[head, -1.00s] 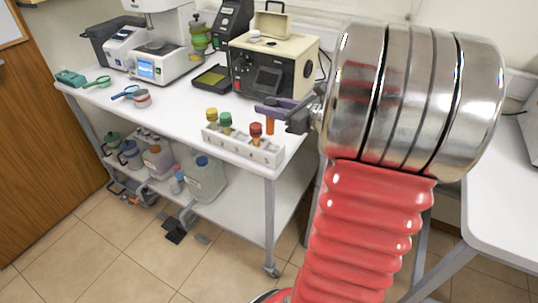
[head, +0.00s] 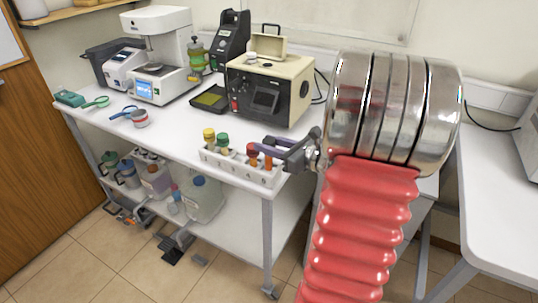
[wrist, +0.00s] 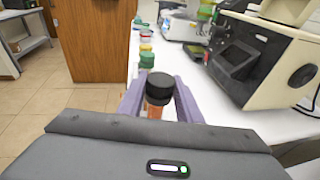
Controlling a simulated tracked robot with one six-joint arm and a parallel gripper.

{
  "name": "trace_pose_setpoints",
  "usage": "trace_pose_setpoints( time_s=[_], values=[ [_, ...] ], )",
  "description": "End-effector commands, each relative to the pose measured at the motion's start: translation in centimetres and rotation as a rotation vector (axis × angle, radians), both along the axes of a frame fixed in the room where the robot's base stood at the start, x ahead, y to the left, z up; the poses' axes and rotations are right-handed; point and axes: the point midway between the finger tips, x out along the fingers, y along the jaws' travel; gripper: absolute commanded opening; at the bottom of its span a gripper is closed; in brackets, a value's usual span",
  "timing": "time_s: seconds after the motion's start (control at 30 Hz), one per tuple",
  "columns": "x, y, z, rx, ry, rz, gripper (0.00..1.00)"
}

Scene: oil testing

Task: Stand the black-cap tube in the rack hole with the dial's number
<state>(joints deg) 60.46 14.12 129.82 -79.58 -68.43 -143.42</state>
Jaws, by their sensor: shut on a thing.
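My gripper (head: 272,144) is shut on the black-cap tube (wrist: 158,90), which has an orange-brown body and stands roughly upright between the purple fingers. In the head view the tube (head: 268,162) is at the right end of the white rack (head: 240,172), beside the red-cap tube (head: 253,154). I cannot tell whether its lower end is inside a hole. Yellow-cap (head: 209,137) and green-cap (head: 223,144) tubes stand in the rack's left part. The rack's front numbers are too small to read surely. I cannot make out a dial reading.
A beige tester (head: 270,90) stands behind the rack, with a dark tray (head: 210,98) to its left. A white instrument (head: 160,60) and a red-and-white jar (head: 140,118) are further left. The table's front edge is close to the rack.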

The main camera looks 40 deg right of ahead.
Motion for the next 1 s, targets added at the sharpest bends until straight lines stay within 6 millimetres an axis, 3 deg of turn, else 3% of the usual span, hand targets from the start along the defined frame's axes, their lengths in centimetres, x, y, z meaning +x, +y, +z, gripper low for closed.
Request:
trace_pose_setpoints(
  time_s=[0.2, 0.53, 0.9, 0.93, 1.0],
  values=[
    [0.0, 0.0, -0.3, 0.001, 0.000, -0.001, 0.08],
    [-0.1, 0.0, -3.6, 0.002, 0.001, -0.003, 0.08],
    [-0.1, 0.0, -3.8, 0.000, 0.000, -0.002, 0.08],
    [-0.1, 0.0, -3.9, -0.001, 0.001, -0.002, 0.32],
    [-0.1, 0.0, -3.8, 0.000, 0.000, -0.002, 0.37]
  ],
)
